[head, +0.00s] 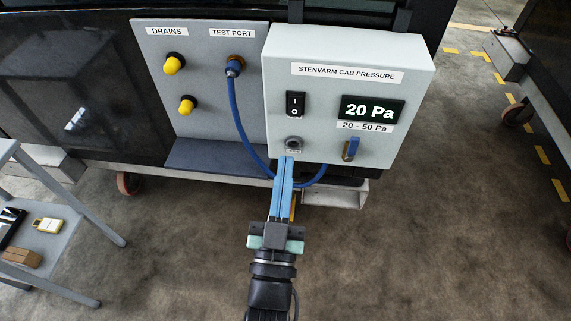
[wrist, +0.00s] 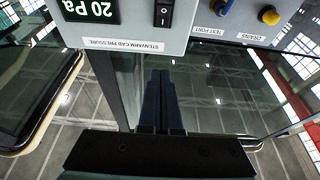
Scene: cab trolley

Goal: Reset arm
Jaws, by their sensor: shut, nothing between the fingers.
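My gripper (head: 285,175) is shut and empty, its long blue fingers pressed together. In the head view its tips appear just below the round knob (head: 294,143) on the light grey cab pressure box (head: 350,50). I cannot tell whether the tips touch the box. The box display (head: 371,109) reads 20 Pa, above a label of 20 - 50 Pa.
A blue hose (head: 237,110) runs from the test port down behind my gripper to the box's underside. Two yellow drain caps (head: 172,65) sit on the panel at left. A grey trolley (head: 45,245) with small items stands at lower left.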

